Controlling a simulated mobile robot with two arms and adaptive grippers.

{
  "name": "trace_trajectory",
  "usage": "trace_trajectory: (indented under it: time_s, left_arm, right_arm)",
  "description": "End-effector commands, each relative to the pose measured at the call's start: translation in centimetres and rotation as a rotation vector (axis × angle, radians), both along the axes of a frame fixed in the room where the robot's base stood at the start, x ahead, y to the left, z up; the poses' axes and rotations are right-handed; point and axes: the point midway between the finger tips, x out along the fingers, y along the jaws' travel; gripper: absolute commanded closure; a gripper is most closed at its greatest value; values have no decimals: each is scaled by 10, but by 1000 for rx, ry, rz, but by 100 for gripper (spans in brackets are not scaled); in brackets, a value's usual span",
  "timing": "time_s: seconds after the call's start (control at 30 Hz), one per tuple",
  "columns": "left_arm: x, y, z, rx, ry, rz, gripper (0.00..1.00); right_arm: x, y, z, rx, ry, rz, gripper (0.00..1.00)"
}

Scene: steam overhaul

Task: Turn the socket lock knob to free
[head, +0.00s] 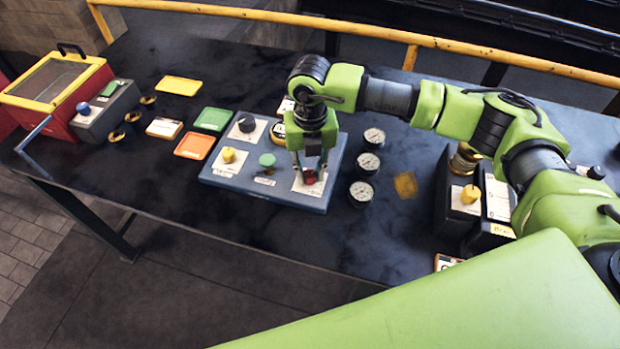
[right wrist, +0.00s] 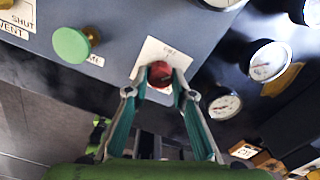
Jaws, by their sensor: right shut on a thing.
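A red knob (head: 309,178) sits on a white label plate at the right front of the blue panel (head: 225,181). My right gripper (head: 308,173) reaches down over it and is shut on it. In the right wrist view, the fingertips (right wrist: 160,77) stand on either side of the red knob (right wrist: 160,70). The plate's small print is too blurred to read, and the knob's pointing direction is not clear. The panel also carries a black knob (head: 246,123), a yellow knob (head: 228,155) and a green button (head: 267,160). My left gripper is not in view.
Several round gauges (head: 361,192) stand just right of the panel. Green (head: 213,119), orange (head: 194,146) and yellow (head: 179,86) trays lie to its left. A red box with a yellow-framed lid (head: 58,80) stands at far left. The dark table (head: 240,235) is clear in front.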

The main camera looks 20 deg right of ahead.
Motion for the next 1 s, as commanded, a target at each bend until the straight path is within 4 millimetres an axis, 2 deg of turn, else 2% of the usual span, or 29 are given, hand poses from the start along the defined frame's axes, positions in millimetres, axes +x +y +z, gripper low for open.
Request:
trace_trajectory:
  time_s: [0.03,0.5,0.7,1.0]
  left_arm:
    - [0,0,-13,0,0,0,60]
    - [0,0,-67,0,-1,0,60]
    - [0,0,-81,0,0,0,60]
    - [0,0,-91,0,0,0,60]
  right_arm:
    - [2,0,-5,2,-6,43,98]
    - [2,-1,-3,0,-7,464,98]
    - [2,-1,-1,0,-6,591,98]
    - [2,-2,1,1,-6,693,98]
